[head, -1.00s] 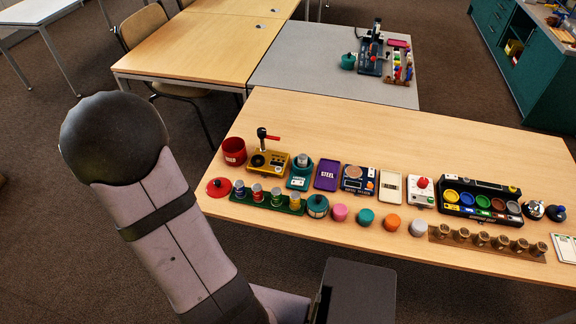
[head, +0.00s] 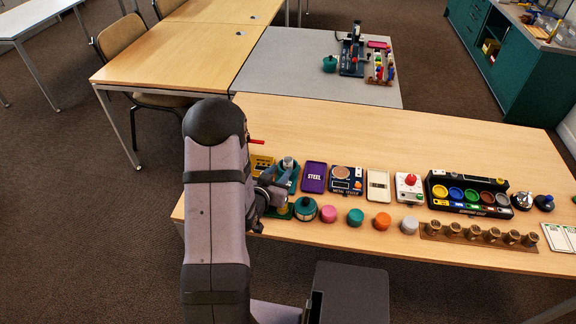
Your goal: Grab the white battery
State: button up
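I cannot pick out a white battery for certain. My gripper (head: 275,189) is at the left part of the front table, above or beside the green rack of small cylinders. My arm hides most of that rack; only a yellow-green bit (head: 284,209) shows at its right end. The gripper is small and partly covered by my arm, so I cannot tell whether it is open or shut, or holds anything. A teal device with a silver cylinder on top (head: 288,163) stands just behind the gripper.
Pink (head: 329,214), teal, orange and grey (head: 409,225) round pieces follow. Behind are a purple STEEL tray (head: 314,177), a tester (head: 347,180) and a sorter with coloured cups (head: 470,195). A wooden rack (head: 478,238) holds brass-coloured cylinders.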

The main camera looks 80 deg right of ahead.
aim_at(286, 164)
jog(key=shift+p+x, duration=0.9)
jog(key=shift+x, duration=2.4)
jog(key=shift+r, duration=0.2)
grip_shut()
